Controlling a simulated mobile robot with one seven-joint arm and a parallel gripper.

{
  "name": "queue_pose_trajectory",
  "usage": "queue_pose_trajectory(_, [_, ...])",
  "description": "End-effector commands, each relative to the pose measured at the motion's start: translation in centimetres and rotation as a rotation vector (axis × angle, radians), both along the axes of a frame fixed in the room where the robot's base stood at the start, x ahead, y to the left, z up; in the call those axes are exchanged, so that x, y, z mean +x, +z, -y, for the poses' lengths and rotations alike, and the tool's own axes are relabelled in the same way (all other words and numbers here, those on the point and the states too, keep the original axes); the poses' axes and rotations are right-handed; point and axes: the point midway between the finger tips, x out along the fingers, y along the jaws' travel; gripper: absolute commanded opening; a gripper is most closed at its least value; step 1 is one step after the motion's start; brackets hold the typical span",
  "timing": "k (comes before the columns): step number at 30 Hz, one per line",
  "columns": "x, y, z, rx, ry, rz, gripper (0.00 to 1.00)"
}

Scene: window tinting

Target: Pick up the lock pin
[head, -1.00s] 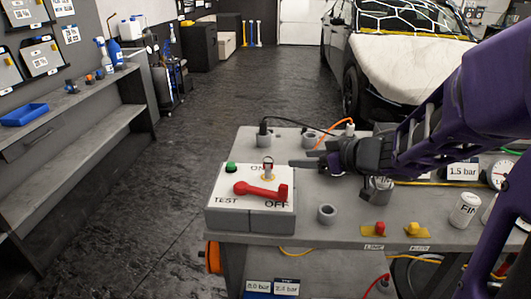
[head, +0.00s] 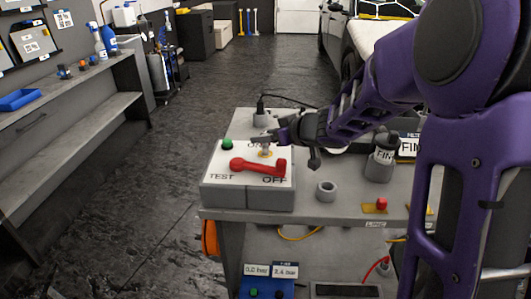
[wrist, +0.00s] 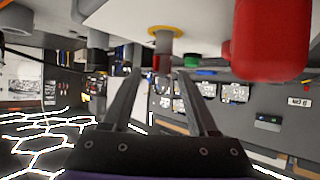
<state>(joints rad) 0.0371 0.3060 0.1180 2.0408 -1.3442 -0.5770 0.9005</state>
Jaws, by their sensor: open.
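The lock pin (head: 265,149) stands upright in a yellow collar on the white top of the switch box (head: 228,190). In the head view my gripper (head: 260,139) is at its upper end and partly covers it. In the wrist view, which is upside down, the grey pin (wrist: 164,43) hangs from its yellow collar, with a reddish end between or just beyond the fingertips. My gripper (wrist: 160,73) is open, one finger to each side of that end. I cannot tell whether a finger touches it.
A red lever (head: 258,166) lies on the box in front of the pin, and a green button (head: 227,144) is at its left.

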Motion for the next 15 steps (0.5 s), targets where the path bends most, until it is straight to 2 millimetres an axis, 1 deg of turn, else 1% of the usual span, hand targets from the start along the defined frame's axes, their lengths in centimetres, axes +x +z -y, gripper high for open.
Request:
queue_pose_trajectory(1, [0.5, -0.9, -0.8, 0.001, 0.004, -0.001, 0.59])
queue_pose_trajectory(6, [1.9, -1.6, -2.0, 0.002, 0.001, -0.002, 0.59])
queue_pose_trajectory(15, [2.2, -1.7, -2.2, 0.001, 0.0, -0.001, 0.59])
